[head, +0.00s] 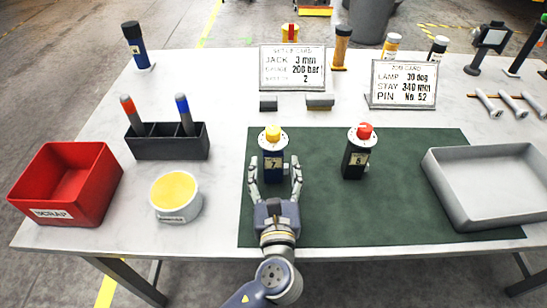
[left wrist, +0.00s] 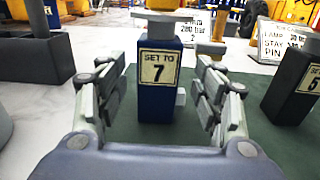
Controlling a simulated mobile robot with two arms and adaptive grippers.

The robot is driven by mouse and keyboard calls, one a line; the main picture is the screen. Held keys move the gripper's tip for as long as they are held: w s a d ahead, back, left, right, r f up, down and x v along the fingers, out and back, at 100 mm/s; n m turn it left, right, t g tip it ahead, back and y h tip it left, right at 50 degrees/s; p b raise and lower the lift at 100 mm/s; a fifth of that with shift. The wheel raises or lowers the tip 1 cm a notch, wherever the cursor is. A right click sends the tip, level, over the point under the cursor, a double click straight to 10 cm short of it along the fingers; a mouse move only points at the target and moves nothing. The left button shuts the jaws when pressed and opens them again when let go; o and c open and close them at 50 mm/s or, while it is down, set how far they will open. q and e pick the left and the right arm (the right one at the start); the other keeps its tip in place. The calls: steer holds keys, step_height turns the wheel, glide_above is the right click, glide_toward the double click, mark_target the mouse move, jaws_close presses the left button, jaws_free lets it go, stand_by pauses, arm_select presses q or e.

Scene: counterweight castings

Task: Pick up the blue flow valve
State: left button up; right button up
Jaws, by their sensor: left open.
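The blue flow valve (head: 272,163) stands upright on the green mat, with a yellow top and a label reading 7. It also shows in the left wrist view (left wrist: 158,105), where the label reads "SET TO 7". My left gripper (head: 275,172) is open, with one finger to each side of the valve's body. In the left wrist view gaps show between the fingers and the body, so I see no grip. My right gripper is in neither view.
A black valve (head: 354,160) with a red top stands to the right on the green mat (head: 410,215). A grey tray (head: 462,215) lies further right. A red scrap bin (head: 95,200), a yellow-topped tub (head: 178,208) and a black holder (head: 165,150) stand left. Cards stand behind.

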mark_target(273, 144)
arm_select(q)
steer(key=w, duration=0.3)
steer(key=shift+w+a+r, duration=0.15)
steer(key=shift+w, duration=0.5)
steer(key=shift+s, duration=0.1)
steer(key=shift+c, duration=1)
jaws_close()
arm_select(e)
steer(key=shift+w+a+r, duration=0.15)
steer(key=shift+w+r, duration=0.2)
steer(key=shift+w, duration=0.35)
arm_select(q)
steer(key=shift+r+p, duration=0.1)
steer(key=shift+p, duration=0.2)
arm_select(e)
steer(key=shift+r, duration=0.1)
arm_select(q)
step_height(273, 144, up, 3)
steer(key=p, duration=0.4)
steer(key=shift+r, duration=0.15)
steer(key=shift+r+p, duration=0.3)
steer(key=shift+p, duration=0.15)
steer(key=s+p, duration=0.3)
steer(key=s, duration=1.3)
steer(key=shift+r+p, duration=0.4)
steer(key=shift+r, duration=0.05)
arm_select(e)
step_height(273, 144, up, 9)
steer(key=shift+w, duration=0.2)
